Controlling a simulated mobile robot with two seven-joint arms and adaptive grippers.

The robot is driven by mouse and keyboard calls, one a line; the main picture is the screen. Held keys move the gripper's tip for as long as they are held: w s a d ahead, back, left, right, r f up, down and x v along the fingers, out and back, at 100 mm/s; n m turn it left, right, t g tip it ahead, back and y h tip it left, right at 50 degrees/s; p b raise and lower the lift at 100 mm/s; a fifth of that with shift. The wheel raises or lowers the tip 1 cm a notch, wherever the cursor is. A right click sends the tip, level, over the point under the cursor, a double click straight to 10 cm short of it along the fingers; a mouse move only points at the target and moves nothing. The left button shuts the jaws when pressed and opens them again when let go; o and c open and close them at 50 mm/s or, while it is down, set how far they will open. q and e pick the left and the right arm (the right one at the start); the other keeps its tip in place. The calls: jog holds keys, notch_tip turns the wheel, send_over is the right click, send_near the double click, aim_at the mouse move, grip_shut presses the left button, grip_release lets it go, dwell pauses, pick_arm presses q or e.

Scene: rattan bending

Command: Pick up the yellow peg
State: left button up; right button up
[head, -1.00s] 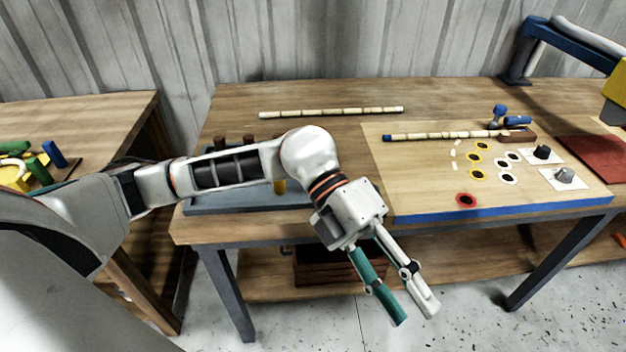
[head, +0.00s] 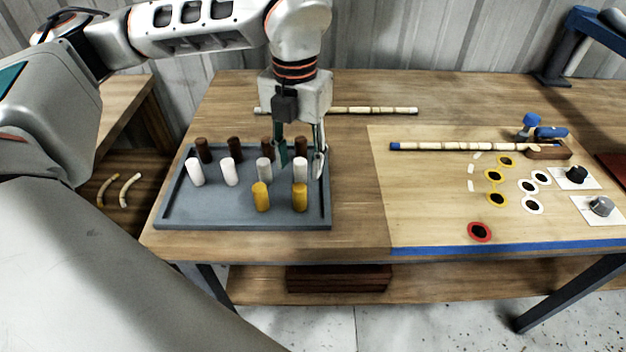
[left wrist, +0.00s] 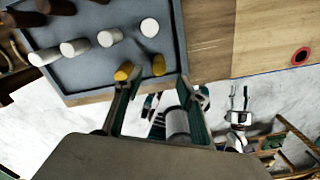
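Two yellow pegs stand upright in the front row of a grey tray (head: 180,212), a left one (head: 261,197) and a right one (head: 299,198). Both show in the left wrist view, the left one (left wrist: 123,71) and the right one (left wrist: 158,65). My left gripper (head: 301,172) points down over the tray's right side, fingers apart, with nothing held. In the head view its fingers are behind the right yellow peg, around the right-hand pegs of the rows behind. My right gripper (left wrist: 238,97) shows small in the left wrist view, fingers apart and empty.
White pegs (head: 229,171) and brown pegs (head: 235,149) stand close behind the yellow ones. Right of the tray is bare table (head: 355,200), then a wooden board (head: 430,215) with a bamboo rod (head: 450,146) and coloured rings. Another rod (head: 370,110) lies behind.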

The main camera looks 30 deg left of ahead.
aim_at(299, 186)
pick_arm(q)
jog(key=shift+w+f, duration=0.25)
jog(key=shift+f, duration=0.05)
jog(key=shift+s+f, duration=0.2)
jog(key=shift+f, duration=0.4)
jog(key=shift+s+f, duration=0.2)
jog(key=shift+f, duration=0.35)
notch_tip(299, 186, down, 4)
jog(key=shift+r, duration=0.2)
jog(key=shift+a+f, duration=0.1)
jog(key=shift+f, duration=0.5)
pick_arm(e)
jog(key=shift+s+f, duration=0.3)
jog(key=shift+s, duration=0.25)
pick_arm(q)
jog(key=c, duration=1)
jog(key=shift+c, duration=0.2)
pick_arm(e)
jog(key=shift+f, duration=0.1)
